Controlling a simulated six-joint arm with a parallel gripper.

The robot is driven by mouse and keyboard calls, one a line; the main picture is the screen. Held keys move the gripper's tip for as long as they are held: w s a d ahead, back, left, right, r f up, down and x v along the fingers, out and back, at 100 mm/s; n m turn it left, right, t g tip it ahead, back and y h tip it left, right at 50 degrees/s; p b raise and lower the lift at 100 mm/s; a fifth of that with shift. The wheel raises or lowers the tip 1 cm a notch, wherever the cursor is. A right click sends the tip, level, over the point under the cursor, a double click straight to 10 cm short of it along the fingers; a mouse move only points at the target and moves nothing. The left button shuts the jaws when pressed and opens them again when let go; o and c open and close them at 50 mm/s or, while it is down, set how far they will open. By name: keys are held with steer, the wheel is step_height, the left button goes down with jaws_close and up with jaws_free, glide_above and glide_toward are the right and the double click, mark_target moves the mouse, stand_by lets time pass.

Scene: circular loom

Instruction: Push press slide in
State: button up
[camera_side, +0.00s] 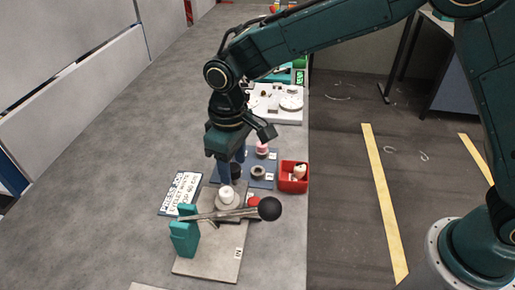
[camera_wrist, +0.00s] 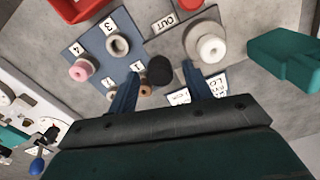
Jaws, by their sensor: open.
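The press has a teal post (camera_side: 184,232) on a grey base plate (camera_side: 208,262). Its steel lever ends in a black ball (camera_side: 269,208) and lies across the plate. A white spool (camera_side: 227,195) sits upright on a round grey seat behind the lever; it also shows in the wrist view (camera_wrist: 211,48), beside an OUT label (camera_wrist: 164,25). A red knob (camera_side: 253,201) is partly hidden by the black ball. My gripper (camera_side: 231,172) is open, pointing down behind the white spool. In the wrist view its fingers (camera_wrist: 161,74) stand apart with a black cylinder between or below them; contact cannot be told.
A blue numbered board (camera_wrist: 92,60) holds a pink spool (camera_wrist: 82,68) and a grey ring (camera_wrist: 118,45). A red bin (camera_side: 293,184) with small parts stands right, near the table edge. A white printed card (camera_side: 181,190) lies left. The table farther left is clear.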

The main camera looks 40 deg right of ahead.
mark_target(222, 200)
steer(key=shift+f, duration=0.25)
jaws_close()
steer(key=s+a, duration=0.6)
steer(key=shift+s+a+r, duration=0.1)
steer(key=shift+s+a, duration=0.3)
jaws_free()
